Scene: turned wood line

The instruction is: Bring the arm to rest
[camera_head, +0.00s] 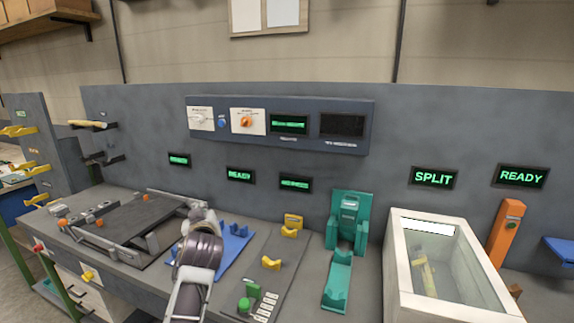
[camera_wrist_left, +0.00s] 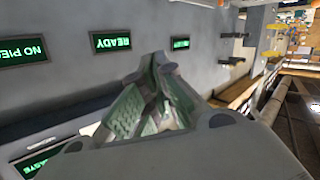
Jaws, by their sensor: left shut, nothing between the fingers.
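My left arm reaches up from the bottom of the head view, in front of the bench. Its gripper (camera_head: 201,212) is at the far end of the arm, near the blue holder (camera_head: 235,242), and is partly hidden by the wrist. In the left wrist view the gripper (camera_wrist_left: 158,65) has its fingers together with nothing between them. Green pads show on the fingers. I cannot tell the exact gap between the gripper and the bench. My right gripper is in neither view.
A dark framed plate (camera_head: 125,222) lies left of the arm. A yellow cradle (camera_head: 271,263), green button (camera_head: 244,305), teal stand (camera_head: 346,222) and clear-topped box (camera_head: 402,262) stand to the right. A grey panel with a control box (camera_head: 280,106) rises behind. The wrist view shows a READY display (camera_wrist_left: 111,40).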

